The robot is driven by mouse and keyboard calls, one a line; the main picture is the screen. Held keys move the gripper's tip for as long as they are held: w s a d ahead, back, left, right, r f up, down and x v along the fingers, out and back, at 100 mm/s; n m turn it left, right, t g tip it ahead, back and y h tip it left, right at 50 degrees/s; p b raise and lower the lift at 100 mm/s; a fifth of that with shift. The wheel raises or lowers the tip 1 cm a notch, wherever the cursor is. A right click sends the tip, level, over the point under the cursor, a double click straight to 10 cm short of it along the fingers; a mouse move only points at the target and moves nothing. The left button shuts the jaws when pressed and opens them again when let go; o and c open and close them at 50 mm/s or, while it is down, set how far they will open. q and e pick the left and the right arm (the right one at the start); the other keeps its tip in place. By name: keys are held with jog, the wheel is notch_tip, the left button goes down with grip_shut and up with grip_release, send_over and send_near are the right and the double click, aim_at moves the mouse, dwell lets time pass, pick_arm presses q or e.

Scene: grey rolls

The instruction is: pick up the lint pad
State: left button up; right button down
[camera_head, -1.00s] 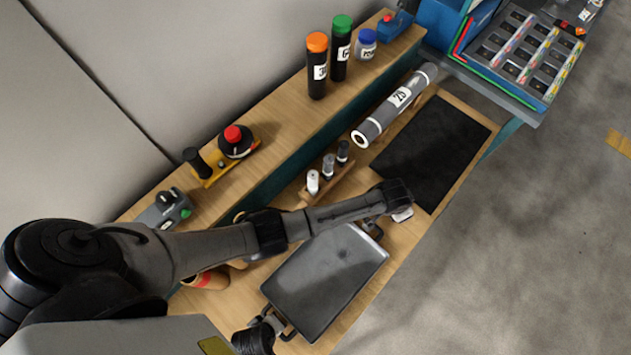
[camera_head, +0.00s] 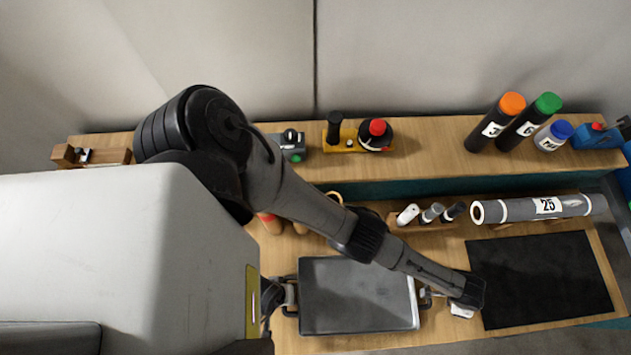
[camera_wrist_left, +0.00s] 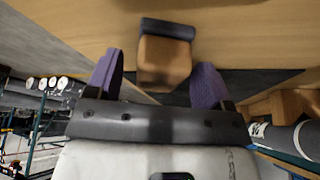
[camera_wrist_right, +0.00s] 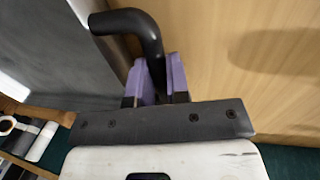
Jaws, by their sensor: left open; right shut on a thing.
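The lint pad seems to be the small wooden block with a dark face (camera_wrist_left: 165,58) in the left wrist view. It is between the two purple fingers of my open left gripper (camera_wrist_left: 158,62), with gaps at both sides; I cannot tell its depth. In the head view my left arm ends beside the black mat (camera_head: 540,280); its fingers and the block are hidden there. My right gripper (camera_wrist_right: 155,75) is shut on a black bent handle (camera_wrist_right: 130,22), at the left end of a grey tray (camera_head: 355,295) on the bench.
A grey roll marked 25 (camera_head: 540,207) lies behind the mat. The upper shelf (camera_head: 440,140) holds capped tubes and tools. The mat is bare where visible.

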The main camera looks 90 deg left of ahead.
pick_arm(q)
jog(key=c, duration=1.1)
jog(key=shift+r, duration=5)
